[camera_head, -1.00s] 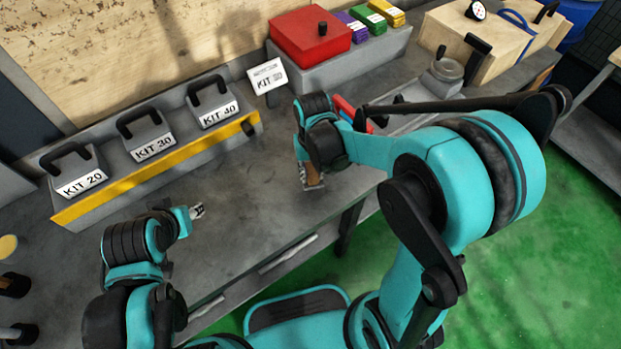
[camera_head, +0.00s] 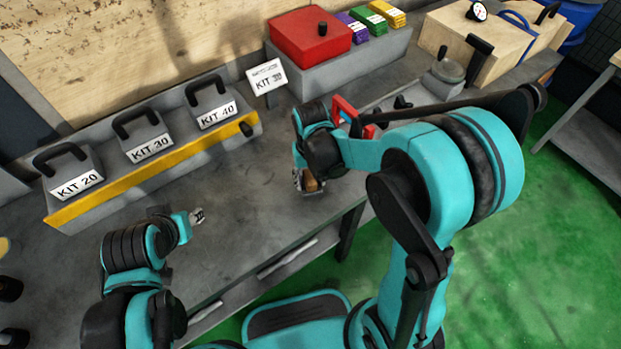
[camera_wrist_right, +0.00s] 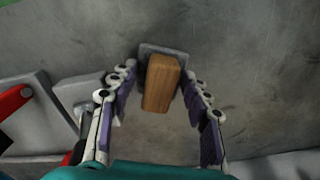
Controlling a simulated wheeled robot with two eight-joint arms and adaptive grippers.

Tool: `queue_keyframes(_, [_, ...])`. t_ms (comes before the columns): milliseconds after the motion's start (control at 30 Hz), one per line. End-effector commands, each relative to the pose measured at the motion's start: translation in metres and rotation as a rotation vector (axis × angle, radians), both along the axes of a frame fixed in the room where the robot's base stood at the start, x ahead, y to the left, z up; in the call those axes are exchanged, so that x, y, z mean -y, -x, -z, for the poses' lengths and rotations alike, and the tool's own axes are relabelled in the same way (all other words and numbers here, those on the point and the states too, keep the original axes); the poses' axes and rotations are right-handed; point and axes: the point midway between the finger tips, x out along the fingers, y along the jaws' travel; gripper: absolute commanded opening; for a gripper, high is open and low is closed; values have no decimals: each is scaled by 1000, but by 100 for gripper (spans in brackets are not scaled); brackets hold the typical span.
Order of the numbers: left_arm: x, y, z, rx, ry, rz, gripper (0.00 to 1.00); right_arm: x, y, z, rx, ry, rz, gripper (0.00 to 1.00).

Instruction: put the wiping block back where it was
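The wiping block is a wooden block with a grey plate at its end. In the right wrist view, the block (camera_wrist_right: 161,85) stands between my right gripper's fingers (camera_wrist_right: 160,78), with visible gaps on both sides. The fingers are open. In the head view, the block (camera_head: 310,184) shows below my right gripper (camera_head: 307,180), at the bench top near its front edge. I cannot tell for sure whether it rests on the bench. My left gripper (camera_head: 197,216) is over the left front of the bench with nothing visible in it; its fingertips look close together.
The grey bench (camera_head: 235,200) is clear between the grippers. KIT 20, KIT 30 and KIT 40 (camera_head: 213,110) blocks stand behind a yellow strip (camera_head: 150,172). A kit sign (camera_head: 267,78) and red box (camera_head: 310,36) stand at the back. A red-framed tool (camera_head: 345,108) lies behind my right gripper.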

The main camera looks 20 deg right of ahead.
Motion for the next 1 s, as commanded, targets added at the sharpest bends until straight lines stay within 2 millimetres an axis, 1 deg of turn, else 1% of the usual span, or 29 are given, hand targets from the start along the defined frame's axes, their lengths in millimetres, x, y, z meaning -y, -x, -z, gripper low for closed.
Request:
queue_keyframes(167, [0, 0, -1, 0, 0, 0, 40, 0, 0, -1, 0, 0, 0, 47])
queue_keyframes(267, [0, 0, -6, 0, 0, 0, 40, 0, 0, -8, 0, 0, 0, 47])
queue_keyframes(367, [0, 0, -13, 0, 0, 0, 40, 0, 0, -25, 0, 0, 0, 47])
queue_keyframes(600, [0, 0, -35, 0, 0, 0, 40, 0, 0, -80, 0, 0, 0, 47])
queue_keyframes(700, [0, 0, -42, 0, 0, 0, 40, 0, 0, -99, 0, 0, 0, 47])
queue_keyframes(800, [0, 0, -46, 0, 0, 0, 40, 0, 0, -112, 0, 0, 0, 47])
queue_keyframes(933, [0, 0, -48, 0, 0, 0, 40, 0, 1, -122, 2, 0, 0, 47])
queue_keyframes(1000, [0, 0, -49, 0, 0, 0, 40, 2, 4, -128, 16, -1, -1, 47])
